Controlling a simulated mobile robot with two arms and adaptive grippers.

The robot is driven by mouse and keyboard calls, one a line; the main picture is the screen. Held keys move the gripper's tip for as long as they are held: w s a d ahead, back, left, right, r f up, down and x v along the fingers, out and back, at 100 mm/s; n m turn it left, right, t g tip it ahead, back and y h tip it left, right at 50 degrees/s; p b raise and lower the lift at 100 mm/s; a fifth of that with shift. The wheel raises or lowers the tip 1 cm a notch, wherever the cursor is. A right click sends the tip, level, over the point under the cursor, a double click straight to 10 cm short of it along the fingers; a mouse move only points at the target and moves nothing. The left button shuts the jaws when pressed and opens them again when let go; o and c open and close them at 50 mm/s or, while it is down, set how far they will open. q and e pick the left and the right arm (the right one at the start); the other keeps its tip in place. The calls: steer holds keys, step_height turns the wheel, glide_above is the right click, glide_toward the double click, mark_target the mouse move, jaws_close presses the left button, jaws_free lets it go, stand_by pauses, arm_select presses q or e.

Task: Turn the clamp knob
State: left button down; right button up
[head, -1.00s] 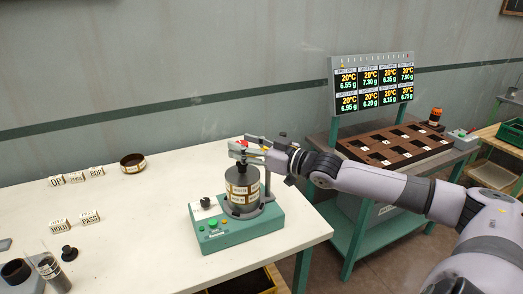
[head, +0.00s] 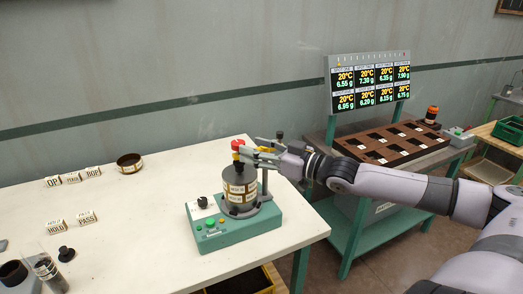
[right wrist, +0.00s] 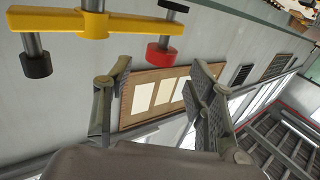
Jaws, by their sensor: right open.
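The clamp's red knob (head: 238,144) and a yellow part under it stand above a dark grey drum (head: 239,186) with pale labels. The drum stands upright on a green machine (head: 233,229). In the right wrist view, a yellow crossbar (right wrist: 95,22) with red and black ends crosses the upper left, beyond the fingertips. My right gripper (head: 255,152) is open just right of the knob, at about its height. Its spread fingers (right wrist: 160,62) show nothing between them in the wrist view. I cannot tell whether it touches the clamp. My left gripper is out of view.
The machine's front has a black dial (head: 202,202) and a green button (head: 211,223). Label blocks (head: 73,178), a dark ring (head: 130,162) and small containers stand on the white table (head: 140,215). A brown tray (head: 390,140) and display (head: 370,81) stand behind my right arm.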

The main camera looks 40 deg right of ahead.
steer(key=shift+s+d, duration=0.2)
steer(key=shift+s, duration=0.45)
stand_by(0.5)
